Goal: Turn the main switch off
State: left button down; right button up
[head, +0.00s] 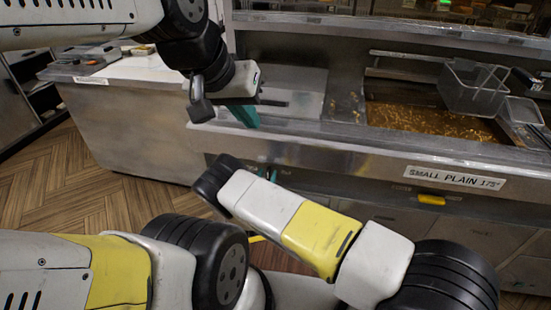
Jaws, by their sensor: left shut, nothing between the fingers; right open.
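I cannot pick out a main switch for certain in the head view. The front of the frying range (330,141) runs across the picture, with a yellow part (430,199) under the label "SMALL PLAIN 175°". My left gripper (244,116) is at the range's front edge, left of the fryer, its teal fingers shut with nothing between them. My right gripper (267,174) is lower, near the range's front panel. Only small teal parts of it show behind my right arm; it is open.
A fryer pan (430,118) holds brown oil with floating bits. A wire basket (472,92) hangs above it at the right. A metal counter (135,100) with a white board stands at the left. The wooden floor (70,175) is clear at the left.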

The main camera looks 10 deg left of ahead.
jog(key=shift+w, duration=0.35)
grip_shut()
